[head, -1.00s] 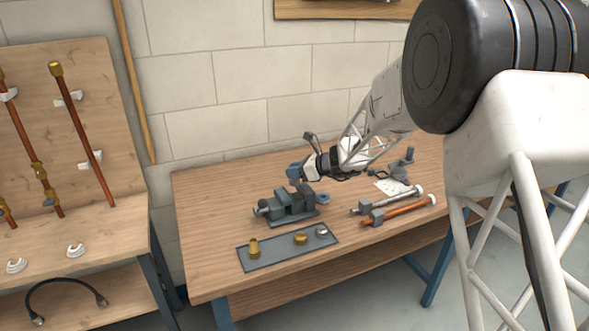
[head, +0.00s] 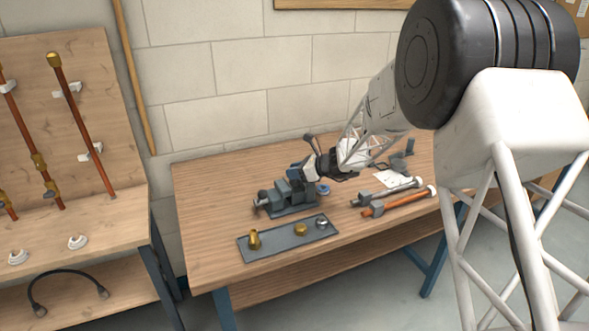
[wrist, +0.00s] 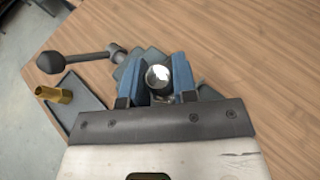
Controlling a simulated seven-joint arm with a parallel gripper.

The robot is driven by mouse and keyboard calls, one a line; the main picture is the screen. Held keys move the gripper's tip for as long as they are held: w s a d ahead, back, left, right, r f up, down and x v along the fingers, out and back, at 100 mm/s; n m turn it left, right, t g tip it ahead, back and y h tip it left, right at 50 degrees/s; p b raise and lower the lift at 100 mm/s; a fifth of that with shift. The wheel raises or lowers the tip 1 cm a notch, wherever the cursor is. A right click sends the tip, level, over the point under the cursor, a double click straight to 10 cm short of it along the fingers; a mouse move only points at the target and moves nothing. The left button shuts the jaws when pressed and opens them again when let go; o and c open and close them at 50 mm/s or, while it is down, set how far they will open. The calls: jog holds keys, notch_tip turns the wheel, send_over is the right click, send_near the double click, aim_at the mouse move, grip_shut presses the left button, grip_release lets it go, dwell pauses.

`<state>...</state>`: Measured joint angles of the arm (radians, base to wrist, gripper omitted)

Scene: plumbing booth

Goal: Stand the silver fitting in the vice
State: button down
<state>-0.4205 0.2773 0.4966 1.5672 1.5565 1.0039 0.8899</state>
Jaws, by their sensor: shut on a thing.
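A shiny silver fitting (wrist: 158,76) with a round end shows between the two blue fingers of my gripper (wrist: 158,84) in the wrist view. The gripper is shut on it. The grey vice (head: 289,209) stands on the bench in the head view, with my gripper (head: 296,184) low over its jaws. In the wrist view the vice (wrist: 130,68) lies behind and beneath the fingers. The fitting's lower end is hidden, so I cannot tell whether it touches the vice.
A grey tray (head: 278,243) in front of the vice holds two brass fittings (head: 254,239) (head: 300,229) and a small silver piece (head: 321,222). Wrenches (head: 398,203) lie further right. The bench's front left is clear.

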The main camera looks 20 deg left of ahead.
jog(key=shift+f, duration=0.65)
jog(key=shift+f, duration=0.15)
grip_release()
dwell(0.6)
dwell(0.6)
jog(key=shift+r, duration=2.5)
